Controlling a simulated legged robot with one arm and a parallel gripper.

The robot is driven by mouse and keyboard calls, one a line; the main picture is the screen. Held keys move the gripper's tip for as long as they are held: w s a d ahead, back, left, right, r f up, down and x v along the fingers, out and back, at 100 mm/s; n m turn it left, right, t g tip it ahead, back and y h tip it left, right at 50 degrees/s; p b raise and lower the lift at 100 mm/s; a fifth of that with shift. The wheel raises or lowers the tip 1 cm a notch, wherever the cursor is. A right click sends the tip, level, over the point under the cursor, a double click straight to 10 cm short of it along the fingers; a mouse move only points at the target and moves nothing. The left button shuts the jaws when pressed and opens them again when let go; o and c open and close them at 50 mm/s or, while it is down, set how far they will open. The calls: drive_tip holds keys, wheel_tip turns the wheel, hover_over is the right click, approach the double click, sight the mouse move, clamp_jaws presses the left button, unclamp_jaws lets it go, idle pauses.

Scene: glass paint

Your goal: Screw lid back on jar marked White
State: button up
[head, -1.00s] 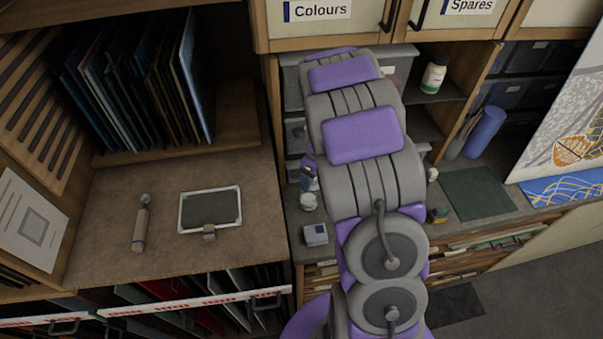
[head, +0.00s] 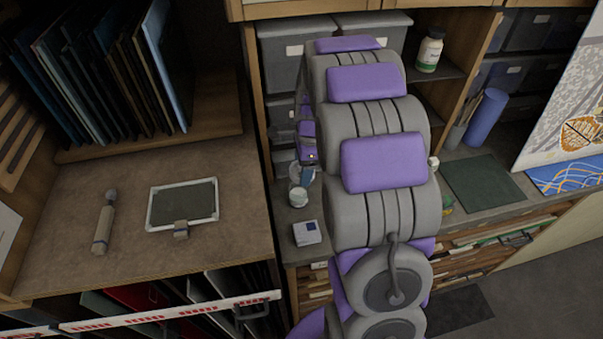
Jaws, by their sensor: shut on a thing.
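My arm fills the middle of the head view and hides much of the bench behind it. The purple wrist part shows at its left side, and my gripper (head: 302,176) points down from it, small and partly hidden. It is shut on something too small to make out. A small pale jar (head: 298,197) stands on the bench just below the gripper; I cannot tell whether they touch. I cannot read its label or tell whether a lid is on it.
A small white-and-blue box (head: 307,232) lies in front of the pale jar. At left, a framed panel (head: 182,204) and a handled tool (head: 104,222) lie on the brown worktop.

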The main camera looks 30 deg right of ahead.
sight(292, 174)
drive_tip(key=shift+w+a+f+n+b, duration=0.1)
drive_tip(key=shift+a+f+n+b, duration=0.1)
drive_tip(key=shift+n+b, duration=0.35)
drive_tip(key=a+n+b, duration=0.1)
drive_tip(key=n, duration=0.1)
drive_tip(key=a+n+b, duration=0.1)
drive_tip(key=n, duration=0.1)
drive_tip(key=shift+a+f+g, duration=0.1)
drive_tip(key=shift+a+g, duration=0.1)
drive_tip(key=shift+g, duration=0.1)
drive_tip(key=shift+a+n+b, duration=0.1)
drive_tip(key=shift+n+b, duration=0.5)
drive_tip(key=shift+n, duration=0.05)
drive_tip(key=shift+f+n+b, duration=0.1)
drive_tip(key=shift+n+b, duration=0.2)
drive_tip(key=shift+n, duration=0.6)
drive_tip(key=d+n, duration=0.1)
drive_tip(key=n, duration=0.1)
drive_tip(key=d+n, duration=0.1)
drive_tip(key=n, duration=0.1)
drive_tip(key=shift+d+f+g+b, duration=0.2)
drive_tip(key=shift+g+b, duration=0.2)
drive_tip(key=shift+d+f, duration=0.15)
drive_tip(key=shift+f, duration=0.3)
drive_tip(key=shift+a+f, duration=0.2)
drive_tip(key=shift+f, duration=0.1)
drive_tip(key=shift+a+f, duration=0.6)
drive_tip(key=shift+a, duration=0.45)
drive_tip(key=shift+d+f, duration=0.1)
drive_tip(key=shift+d, duration=0.35)
